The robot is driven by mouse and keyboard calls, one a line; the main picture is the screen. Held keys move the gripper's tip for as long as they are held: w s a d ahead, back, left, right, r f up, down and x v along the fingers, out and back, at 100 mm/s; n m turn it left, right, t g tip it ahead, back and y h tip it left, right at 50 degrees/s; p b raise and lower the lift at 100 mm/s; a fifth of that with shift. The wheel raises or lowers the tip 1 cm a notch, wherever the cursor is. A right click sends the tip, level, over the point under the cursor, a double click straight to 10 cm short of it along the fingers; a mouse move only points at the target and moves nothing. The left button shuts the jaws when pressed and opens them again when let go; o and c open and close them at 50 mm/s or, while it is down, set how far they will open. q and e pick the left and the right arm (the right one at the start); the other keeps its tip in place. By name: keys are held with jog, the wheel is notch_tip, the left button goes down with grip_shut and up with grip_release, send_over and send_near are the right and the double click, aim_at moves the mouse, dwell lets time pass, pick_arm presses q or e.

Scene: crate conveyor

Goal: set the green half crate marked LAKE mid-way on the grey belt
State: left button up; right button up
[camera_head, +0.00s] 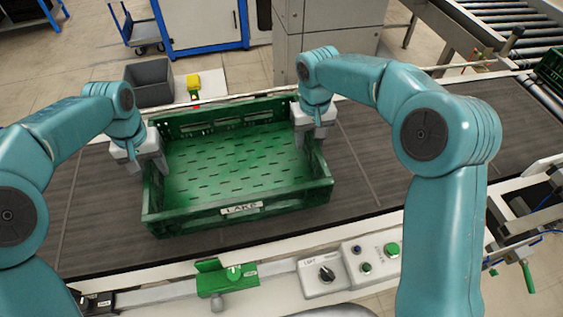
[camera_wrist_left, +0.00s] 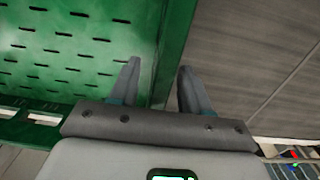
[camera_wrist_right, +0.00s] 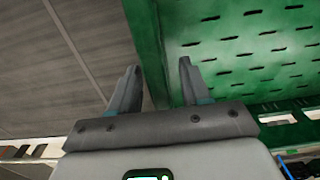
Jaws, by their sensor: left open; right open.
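The green half crate (camera_head: 236,166) marked LAKE sits on the grey belt (camera_head: 372,150), empty, with its label on the near wall. My left gripper (camera_head: 143,170) is at the crate's left wall. In the left wrist view its open fingers (camera_wrist_left: 158,88) straddle the wall (camera_wrist_left: 172,50), one on each side. My right gripper (camera_head: 312,135) is at the crate's right wall. In the right wrist view its open fingers (camera_wrist_right: 158,85) stand on either side of the wall (camera_wrist_right: 145,40). I cannot tell whether any finger touches the crate.
Another green crate (camera_head: 552,68) stands at the far right edge. A grey bin (camera_head: 149,80) and a yellow-topped device (camera_head: 193,84) are behind the belt. A control box (camera_head: 350,268) and a green bracket (camera_head: 225,278) are on the near rail. Bare belt lies on both sides of the crate.

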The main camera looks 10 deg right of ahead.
pick_arm(q)
notch_tip(320, 180, up, 12)
jog(key=shift+f, duration=0.2)
jog(key=shift+r, duration=0.15)
pick_arm(e)
jog(key=shift+r, duration=0.3)
notch_tip(320, 180, up, 12)
jog(key=shift+f, duration=0.25)
jog(key=shift+s, duration=0.1)
